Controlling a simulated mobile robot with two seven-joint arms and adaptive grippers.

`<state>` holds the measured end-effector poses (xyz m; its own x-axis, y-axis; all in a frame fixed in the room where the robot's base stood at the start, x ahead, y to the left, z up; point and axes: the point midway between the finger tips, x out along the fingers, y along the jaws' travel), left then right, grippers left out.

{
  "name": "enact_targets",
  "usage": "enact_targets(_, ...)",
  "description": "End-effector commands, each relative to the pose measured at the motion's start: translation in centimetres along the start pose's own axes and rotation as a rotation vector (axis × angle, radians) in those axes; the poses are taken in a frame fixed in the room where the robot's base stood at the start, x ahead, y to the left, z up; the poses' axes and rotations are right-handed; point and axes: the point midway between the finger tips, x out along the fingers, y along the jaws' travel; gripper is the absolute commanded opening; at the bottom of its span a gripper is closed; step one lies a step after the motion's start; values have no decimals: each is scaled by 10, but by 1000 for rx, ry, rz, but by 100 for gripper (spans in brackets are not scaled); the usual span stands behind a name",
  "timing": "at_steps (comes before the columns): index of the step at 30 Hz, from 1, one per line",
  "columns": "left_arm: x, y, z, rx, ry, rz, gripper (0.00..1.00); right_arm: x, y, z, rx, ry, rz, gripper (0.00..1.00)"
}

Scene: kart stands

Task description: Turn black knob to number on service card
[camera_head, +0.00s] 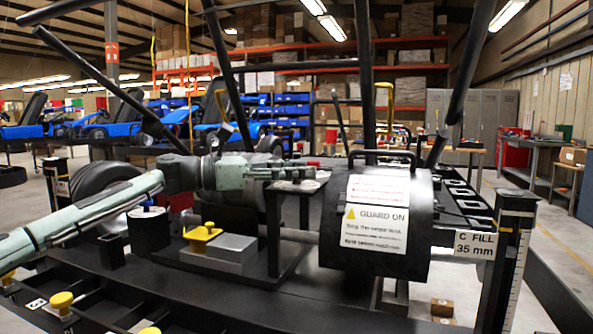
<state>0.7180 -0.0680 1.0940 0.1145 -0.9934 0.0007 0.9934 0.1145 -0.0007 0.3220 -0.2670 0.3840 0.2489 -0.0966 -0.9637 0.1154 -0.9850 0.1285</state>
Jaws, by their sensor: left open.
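My left arm comes in from the left, and its gripper (297,173) points right, open, above a small dark stand behind the grey block. A small dark round part, possibly the black knob (296,181), lies just under the fingertips; I cannot tell whether they touch it. A white label reading "C FILL 35 mm" (475,245) is on a post at right. A white "GUARD ON" sheet (376,228) and a sheet with red print (378,190) are on the large black drum (332,245). I cannot tell which is the service card. My right gripper is not in view.
A yellow knob (203,232) sits by a grey block (238,247) on the black kart frame. A black cylinder (148,232) stands left of it. More yellow knobs (62,300) are at lower left. Black roll-cage bars (470,62) rise around the drum.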

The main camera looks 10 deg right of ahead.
Motion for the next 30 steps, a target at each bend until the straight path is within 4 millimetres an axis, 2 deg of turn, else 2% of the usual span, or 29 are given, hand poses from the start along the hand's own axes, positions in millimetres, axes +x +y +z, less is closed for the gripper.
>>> enact_targets(5,-11,1,0,0,-1,2,51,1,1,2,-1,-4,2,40)
enact_targets(15,-80,1,-1,0,-1,4,51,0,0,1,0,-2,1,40)
enact_targets(21,-110,0,0,-1,-1,1,51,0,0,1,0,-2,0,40)
enact_targets(30,-120,0,0,0,1,0,51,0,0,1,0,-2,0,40)
